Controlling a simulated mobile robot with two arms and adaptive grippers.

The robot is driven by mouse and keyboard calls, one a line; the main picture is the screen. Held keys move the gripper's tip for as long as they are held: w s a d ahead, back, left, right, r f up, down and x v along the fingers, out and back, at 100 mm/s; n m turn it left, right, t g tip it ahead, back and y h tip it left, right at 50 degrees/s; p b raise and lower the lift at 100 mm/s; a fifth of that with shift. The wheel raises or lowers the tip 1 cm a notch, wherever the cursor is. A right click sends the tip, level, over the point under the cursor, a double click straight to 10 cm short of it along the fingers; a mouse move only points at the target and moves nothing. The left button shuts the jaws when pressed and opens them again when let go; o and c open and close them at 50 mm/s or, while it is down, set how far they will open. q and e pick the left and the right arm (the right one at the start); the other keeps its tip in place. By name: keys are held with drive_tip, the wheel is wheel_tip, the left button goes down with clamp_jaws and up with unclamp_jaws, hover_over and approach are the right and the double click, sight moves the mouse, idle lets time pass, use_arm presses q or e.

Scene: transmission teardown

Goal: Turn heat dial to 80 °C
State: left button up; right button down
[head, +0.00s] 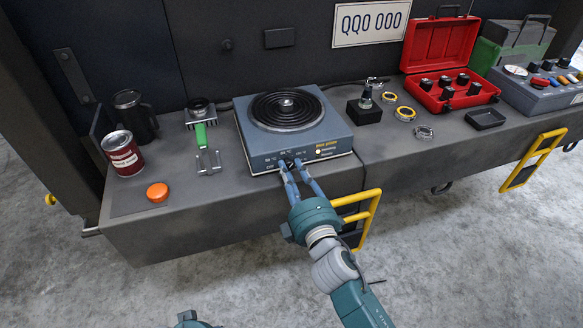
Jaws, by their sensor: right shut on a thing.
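The hot plate (330,112) is a blue-grey box with a dark coiled round burner on top, standing on the bench. Its front face carries the heat dial (290,161) and small temperature markings around it. My right gripper (290,166) reaches up from below, with its two blue fingers at the front panel and shut on the dial. The fingers hide most of the dial, so its pointer cannot be read. My left gripper is not in view; only a teal piece of my arm shows at the bottom edge.
Left of the plate are a green-handled tool (201,137), a red-labelled can (122,153), a dark mug (135,115) and an orange cap (157,192). Right are rings, a black block (364,112), a red toolbox (438,48) and a dark tray (485,119). Yellow handles (372,208) jut from the bench front.

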drive_tip(key=n, duration=0.1)
drive_tip(key=n+p, duration=0.1)
drive_tip(key=n, duration=0.1)
drive_tip(key=shift+d+f+n, duration=0.2)
drive_tip(key=shift+f+n, duration=0.1)
use_arm(q)
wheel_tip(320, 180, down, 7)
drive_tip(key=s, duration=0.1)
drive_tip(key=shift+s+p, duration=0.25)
drive_tip(key=shift+p, duration=0.15)
use_arm(e)
drive_tip(key=shift+r+n, duration=0.1)
drive_tip(key=shift+n, duration=1.8)
drive_tip(key=c, duration=1.7)
unclamp_jaws()
drive_tip(key=shift+r, duration=0.1)
drive_tip(key=shift+c, duration=0.2)
drive_tip(key=shift+d, duration=0.1)
